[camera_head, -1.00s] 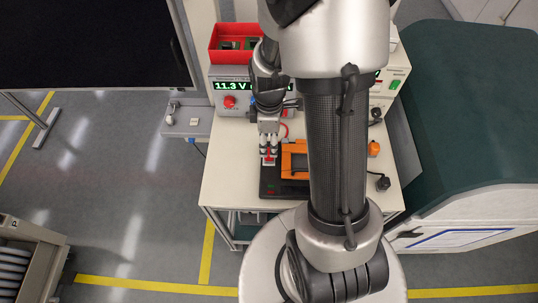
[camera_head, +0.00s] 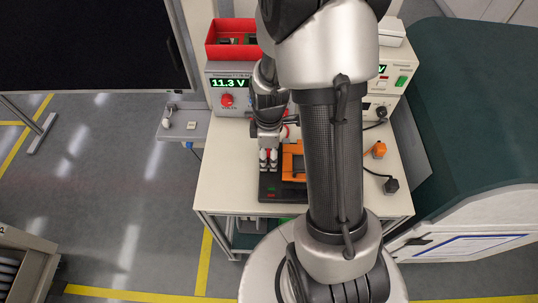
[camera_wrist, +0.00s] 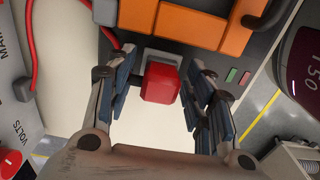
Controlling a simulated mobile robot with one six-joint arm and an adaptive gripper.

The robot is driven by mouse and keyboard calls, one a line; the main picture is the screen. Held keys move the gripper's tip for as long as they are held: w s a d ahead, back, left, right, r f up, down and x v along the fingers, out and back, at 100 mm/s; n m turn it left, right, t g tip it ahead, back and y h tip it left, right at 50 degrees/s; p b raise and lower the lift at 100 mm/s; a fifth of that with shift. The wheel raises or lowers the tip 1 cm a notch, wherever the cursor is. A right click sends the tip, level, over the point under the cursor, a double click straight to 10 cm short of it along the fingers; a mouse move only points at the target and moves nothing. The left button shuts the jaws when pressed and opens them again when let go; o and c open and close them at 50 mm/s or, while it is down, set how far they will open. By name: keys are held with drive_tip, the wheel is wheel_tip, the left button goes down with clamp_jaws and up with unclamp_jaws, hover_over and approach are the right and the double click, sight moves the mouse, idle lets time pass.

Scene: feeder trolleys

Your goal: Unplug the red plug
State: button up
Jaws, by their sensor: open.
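The red plug (camera_wrist: 161,82) shows in the wrist view as a red block at the edge of a dark base plate (camera_wrist: 268,52). It sits against a grey socket piece on that plate. My gripper (camera_wrist: 160,98) is open, with one finger on each side of the plug and a visible gap on both sides. In the head view my gripper (camera_head: 268,161) points down over the left part of the black base plate (camera_head: 270,191). The fingers hide the plug there. An orange unit (camera_head: 293,161) lies on the plate beside the gripper, partly behind my arm.
A red bin (camera_head: 232,52) sits on the power supply (camera_head: 228,99) reading 11.3 V at the table's back. A red cable (camera_wrist: 31,45) runs at the left of the wrist view. Black (camera_head: 391,185) and orange (camera_head: 378,150) plugs lie at the right. The table's left is clear.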

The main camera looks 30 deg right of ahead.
sight(269, 151)
drive_tip(key=shift+c, duration=0.4)
idle(0.3)
clamp_jaws()
idle(0.4)
drive_tip(key=shift+r, duration=0.2)
drive_tip(key=shift+r+p, duration=2.45)
drive_tip(key=shift+r, duration=0.4)
